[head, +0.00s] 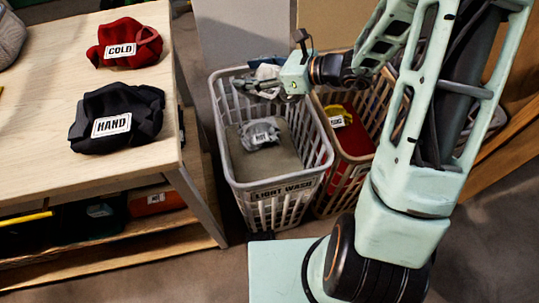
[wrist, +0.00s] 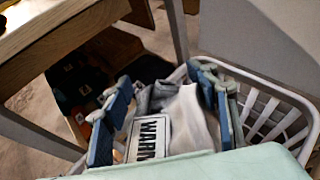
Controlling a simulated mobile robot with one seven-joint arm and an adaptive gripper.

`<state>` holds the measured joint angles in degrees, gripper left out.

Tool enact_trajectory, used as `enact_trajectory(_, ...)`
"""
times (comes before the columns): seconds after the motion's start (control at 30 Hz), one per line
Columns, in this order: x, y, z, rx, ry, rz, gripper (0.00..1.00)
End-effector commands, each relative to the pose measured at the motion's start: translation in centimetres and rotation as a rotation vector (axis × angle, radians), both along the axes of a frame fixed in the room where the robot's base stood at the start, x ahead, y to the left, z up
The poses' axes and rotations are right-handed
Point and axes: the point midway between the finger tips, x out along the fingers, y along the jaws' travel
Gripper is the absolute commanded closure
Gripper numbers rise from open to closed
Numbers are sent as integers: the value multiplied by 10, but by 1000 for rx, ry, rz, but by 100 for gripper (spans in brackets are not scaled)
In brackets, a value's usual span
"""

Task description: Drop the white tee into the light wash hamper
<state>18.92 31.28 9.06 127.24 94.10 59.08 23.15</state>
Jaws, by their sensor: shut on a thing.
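The white tee (wrist: 188,118), a pale cloth with a "WARM" label, sits between the two blue-padded fingers of my gripper (wrist: 165,105) in the wrist view. My gripper is shut on it. In the head view my gripper (head: 258,84) is over the back left part of the light wash hamper (head: 322,168), around rim height. Bits of pale cloth show at the gripper, mostly hidden by it. The hamper is a grey slatted basket with a "LIGHT WASH" label on its front. A slatted rim (wrist: 275,84) shows right of the fingers in the wrist view.
A grey labelled cloth (head: 260,133) lies inside the light wash hamper. A tan hamper (head: 372,97) with yellow and red contents stands right beside it. At left, a wooden table (head: 42,107) holds a red "COLD" cloth (head: 124,42) and a black "HAND" cloth (head: 117,118).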

Motion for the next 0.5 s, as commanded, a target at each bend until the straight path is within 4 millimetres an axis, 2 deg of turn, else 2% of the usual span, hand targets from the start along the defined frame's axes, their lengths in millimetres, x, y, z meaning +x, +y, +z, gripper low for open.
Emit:
enact_trajectory(0.3,0,0,-40,2,1,-1,84)
enact_trajectory(0.5,0,0,-53,1,0,0,84)
